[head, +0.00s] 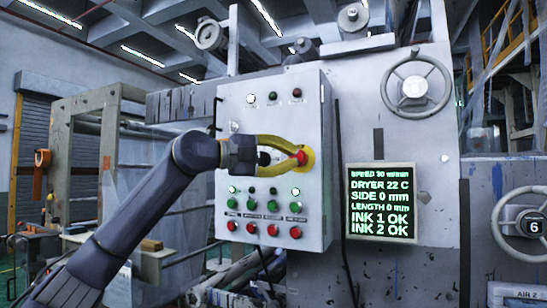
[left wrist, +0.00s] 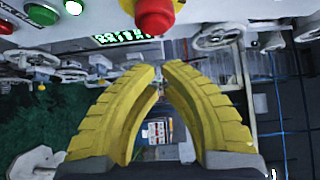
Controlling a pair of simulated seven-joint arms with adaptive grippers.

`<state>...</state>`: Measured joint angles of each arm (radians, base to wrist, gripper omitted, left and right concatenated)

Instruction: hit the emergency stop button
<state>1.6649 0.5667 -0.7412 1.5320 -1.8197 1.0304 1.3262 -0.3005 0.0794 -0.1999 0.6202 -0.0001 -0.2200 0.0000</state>
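The emergency stop button (head: 301,158) is a red mushroom head on a round yellow plate (head: 309,160), on the front of a pale grey control box (head: 312,215). In the left wrist view the red button (left wrist: 154,14) shows at the top, just beyond the fingertips. My left gripper (head: 293,154) points at the button from the left, its yellow fingers overlapping part of it in the head view. In the left wrist view its fingers (left wrist: 160,74) bow outward and their tips come together with nothing between them. I cannot tell whether they touch the button. My right gripper is not in view.
Below the button are rows of green buttons (head: 274,191) and red buttons (head: 272,230). A green-text display (head: 381,203) hangs to the right of the box. Handwheels (head: 415,87) stick out from the machine at right.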

